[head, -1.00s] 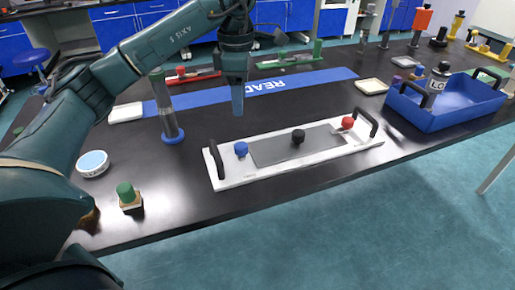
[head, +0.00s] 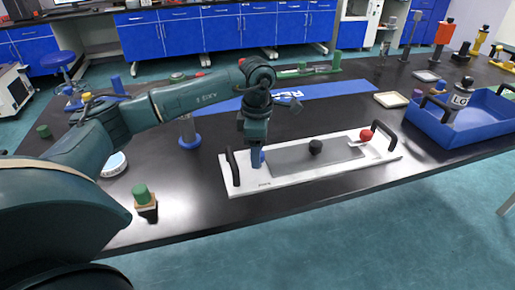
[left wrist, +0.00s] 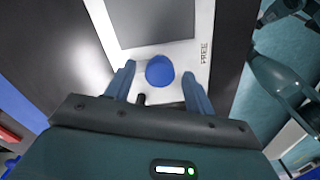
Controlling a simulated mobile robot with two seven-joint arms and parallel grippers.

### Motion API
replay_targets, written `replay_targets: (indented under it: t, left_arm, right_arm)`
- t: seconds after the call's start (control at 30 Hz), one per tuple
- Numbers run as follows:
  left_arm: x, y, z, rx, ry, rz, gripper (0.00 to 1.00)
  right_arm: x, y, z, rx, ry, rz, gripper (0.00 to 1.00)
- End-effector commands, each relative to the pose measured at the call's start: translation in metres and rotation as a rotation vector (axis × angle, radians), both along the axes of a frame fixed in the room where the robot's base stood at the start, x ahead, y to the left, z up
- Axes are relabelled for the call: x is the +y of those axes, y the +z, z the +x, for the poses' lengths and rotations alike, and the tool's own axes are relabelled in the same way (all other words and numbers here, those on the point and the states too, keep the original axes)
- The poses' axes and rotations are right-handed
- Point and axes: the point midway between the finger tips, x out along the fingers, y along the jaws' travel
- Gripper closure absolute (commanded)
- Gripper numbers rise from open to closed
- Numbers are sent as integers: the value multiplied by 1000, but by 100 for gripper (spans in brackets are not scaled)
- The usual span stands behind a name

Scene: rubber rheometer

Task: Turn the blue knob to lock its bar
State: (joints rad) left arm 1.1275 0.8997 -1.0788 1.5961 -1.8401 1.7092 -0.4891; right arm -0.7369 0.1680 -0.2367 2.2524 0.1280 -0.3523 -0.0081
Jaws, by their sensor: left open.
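The blue knob (left wrist: 160,71) stands on the white end of a panel (head: 283,183) with black handles. In the left wrist view it shows between the two blue fingers of my left gripper (left wrist: 158,88), which are open with a gap on each side. In the head view my left gripper (head: 257,158) points down at the panel's left end and mostly hides the knob. The word "FREE" is printed on the panel near the knob. I cannot make out the knob's bar clearly. My right gripper is not in view.
A black knob (head: 315,147) and a red knob (head: 366,135) are farther right on the panel. A green-topped block (head: 143,196) and a round white dish (head: 114,164) stand to the left. A blue tray (head: 440,130) is at the right, near the table's front edge.

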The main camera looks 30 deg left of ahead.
Motion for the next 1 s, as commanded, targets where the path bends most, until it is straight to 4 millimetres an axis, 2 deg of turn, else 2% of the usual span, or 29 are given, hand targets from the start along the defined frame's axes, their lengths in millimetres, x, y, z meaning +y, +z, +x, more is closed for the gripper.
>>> replay_targets:
  t: [0.17,0.7,1.0]
  left_arm:
    - [0,0,0,0,0,0,46]
    - [0,0,0,0,0,-1,90]
    - [0,0,0,0,-33,-1,91]
  right_arm:
    - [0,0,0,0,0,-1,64]
    - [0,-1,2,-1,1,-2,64]
    - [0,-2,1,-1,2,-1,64]
